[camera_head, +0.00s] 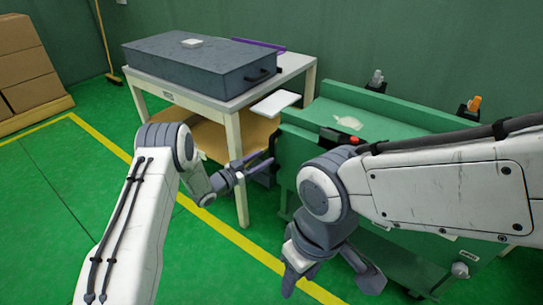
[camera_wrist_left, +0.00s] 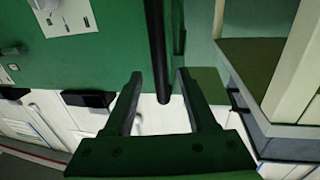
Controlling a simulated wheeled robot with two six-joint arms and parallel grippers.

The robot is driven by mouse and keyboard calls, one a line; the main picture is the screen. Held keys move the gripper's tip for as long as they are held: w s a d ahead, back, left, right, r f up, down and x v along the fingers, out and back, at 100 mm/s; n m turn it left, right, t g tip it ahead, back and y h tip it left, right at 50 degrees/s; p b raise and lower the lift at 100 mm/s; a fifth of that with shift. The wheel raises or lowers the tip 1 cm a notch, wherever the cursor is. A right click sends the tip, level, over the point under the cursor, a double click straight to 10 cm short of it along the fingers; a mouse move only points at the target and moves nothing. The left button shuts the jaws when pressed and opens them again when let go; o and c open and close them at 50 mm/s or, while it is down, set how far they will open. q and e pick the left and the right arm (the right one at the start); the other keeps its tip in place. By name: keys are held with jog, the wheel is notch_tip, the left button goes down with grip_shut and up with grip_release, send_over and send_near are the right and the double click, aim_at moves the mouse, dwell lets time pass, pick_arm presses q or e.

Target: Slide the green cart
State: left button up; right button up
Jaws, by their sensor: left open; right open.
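The green cart (camera_head: 335,112) stands on the right side of the head view, its front partly hidden by my right arm. My left gripper (camera_head: 262,162) is at the cart's left end, close to its side. In the left wrist view a black bar (camera_wrist_left: 157,45) runs between the open fingers of my left gripper (camera_wrist_left: 159,80); it looks like the cart's handle, and I cannot tell whether the fingers touch it. My right gripper (camera_head: 330,276) is open and empty, pointing down in front of the cart.
A table (camera_head: 232,128) with a dark grey case (camera_head: 185,65) stands left of the cart. A white plate (camera_head: 275,103) sits between them. Orange- and grey-handled tools stand at the cart's back edge. Boxes (camera_head: 28,65) are at far left. Green floor with yellow lines is open at left.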

aim_at(270, 154)
pick_arm(q)
jog(key=x, duration=0.5)
jog(key=shift+b, duration=0.35)
grip_shut()
jog(key=shift+s, duration=0.1)
dwell(1.0)
